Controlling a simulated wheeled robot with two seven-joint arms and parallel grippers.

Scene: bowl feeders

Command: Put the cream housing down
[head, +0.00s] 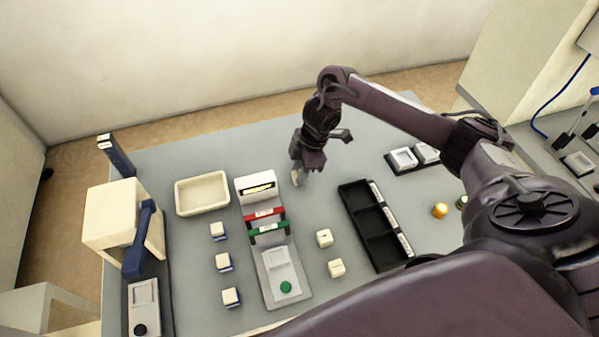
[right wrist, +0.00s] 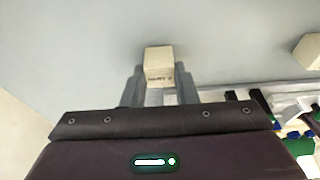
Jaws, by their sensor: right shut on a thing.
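My right gripper (head: 299,176) is over the far middle of the grey table, pointing down. In the right wrist view, its two fingers are closed around a small cream housing (right wrist: 158,62), with small dark marks on its near side. In the head view the held housing is mostly hidden by the gripper. I cannot tell whether it touches the table. Two similar cream housings (head: 324,238) (head: 336,268) stand on the table nearer to me. My left gripper is not in view.
A fixture with red and green bars (head: 266,228) stands left of the right gripper, a cream tray (head: 202,178) beyond it. Cream blocks on blue bases (head: 222,262) stand in a column. A black compartment tray (head: 356,238) lies to the right. The table's far middle is clear.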

